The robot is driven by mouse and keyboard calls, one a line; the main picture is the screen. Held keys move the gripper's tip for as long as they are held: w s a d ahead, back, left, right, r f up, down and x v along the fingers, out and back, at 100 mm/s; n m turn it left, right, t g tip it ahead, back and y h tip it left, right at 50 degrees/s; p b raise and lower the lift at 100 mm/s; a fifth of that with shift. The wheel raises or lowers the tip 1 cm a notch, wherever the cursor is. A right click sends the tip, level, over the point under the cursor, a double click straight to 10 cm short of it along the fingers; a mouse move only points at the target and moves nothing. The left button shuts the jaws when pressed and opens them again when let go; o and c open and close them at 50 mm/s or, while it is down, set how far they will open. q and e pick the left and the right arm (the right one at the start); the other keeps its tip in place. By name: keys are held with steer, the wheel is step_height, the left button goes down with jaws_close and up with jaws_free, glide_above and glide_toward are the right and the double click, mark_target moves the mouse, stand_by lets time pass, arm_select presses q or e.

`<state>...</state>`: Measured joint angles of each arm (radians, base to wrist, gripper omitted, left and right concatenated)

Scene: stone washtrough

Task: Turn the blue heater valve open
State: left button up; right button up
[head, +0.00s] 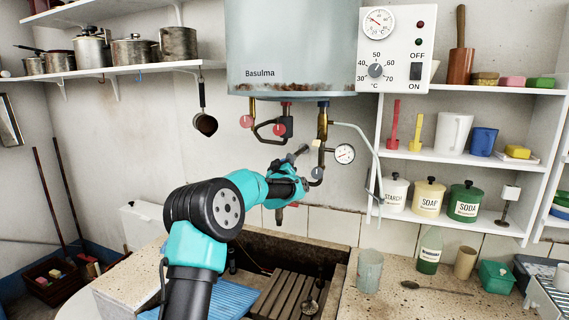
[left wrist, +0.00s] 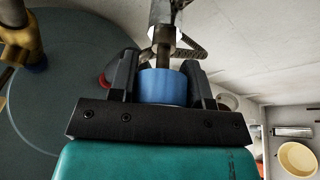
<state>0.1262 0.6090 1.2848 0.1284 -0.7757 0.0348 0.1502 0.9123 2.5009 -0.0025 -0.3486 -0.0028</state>
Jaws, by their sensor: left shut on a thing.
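The blue heater valve (left wrist: 163,88) is a short blue knob in the left wrist view, at the end of a metal pipe fitting. My left gripper (left wrist: 164,72) is shut on it, with one dark finger on each side. In the head view my left gripper (head: 298,172) is at the pipes under the heater (head: 292,45). The blue knob is largely hidden there behind the gripper and wrist. How far the valve is turned cannot be told. My right gripper is not in view.
Red knobs (head: 279,130) and brass pipes hang left of my gripper. A pressure gauge (head: 344,154) and a bent grey pipe are close on its right. The stone trough (head: 338,250) lies below. A shelf (head: 453,157) with jars stands at the right.

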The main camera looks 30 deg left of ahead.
arm_select(q)
steer(key=n+g+y, duration=0.1)
steer(key=n, duration=0.4)
steer(key=shift+g+y, duration=0.4)
steer(key=n+g, duration=0.1)
steer(key=n, duration=0.1)
steer(key=n+g, duration=0.1)
steer(key=n, duration=0.2)
steer(key=n+g, duration=0.1)
steer(key=n, duration=0.2)
steer(key=shift+a+f, duration=0.2)
steer(key=shift+f, duration=0.1)
steer(key=shift+f+n+g, duration=0.1)
steer(key=shift+n+g, duration=0.4)
steer(key=shift+n, duration=0.9)
steer(key=o, duration=0.9)
steer(key=shift+o, duration=0.2)
steer(key=shift+s, duration=0.1)
